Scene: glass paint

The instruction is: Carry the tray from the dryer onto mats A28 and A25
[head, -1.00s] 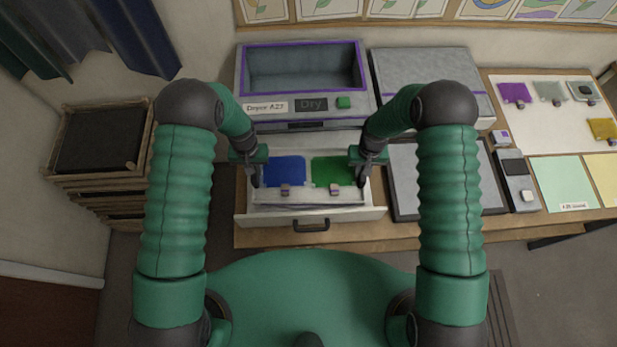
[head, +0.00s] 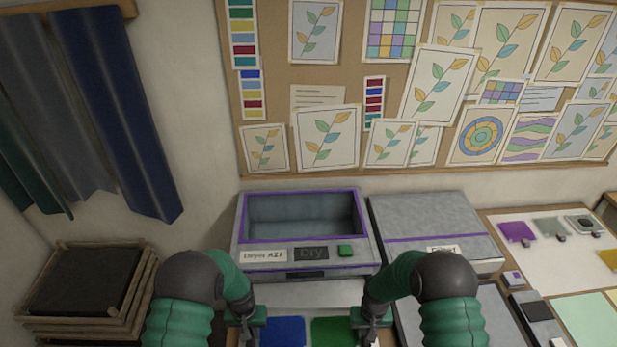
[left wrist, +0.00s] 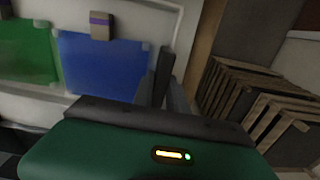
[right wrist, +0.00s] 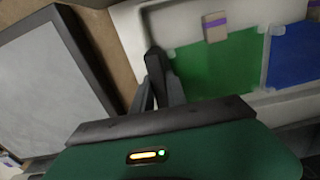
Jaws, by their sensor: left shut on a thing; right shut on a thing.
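The pale tray (left wrist: 62,14) holds a blue glass piece (head: 282,332) and a green glass piece (head: 332,332), each with a small purple-banded tag. It sits at the open drawer under Dryer A27 (head: 300,225); whether it is raised off the drawer floor I cannot tell. My left gripper (head: 246,326) is shut on the tray's left side, beside the blue glass. My right gripper (head: 369,326) is shut on its right side, beside the green glass. The tray's front is cut off in the head view. I can read no A28 or A25 mat label.
A second grey, lidded unit (head: 435,225) stands right of the dryer. A mint mat (head: 588,322) lies at the far right with coloured samples behind it. A wooden crate stack (head: 90,290) stands left. Wall pictures hang behind.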

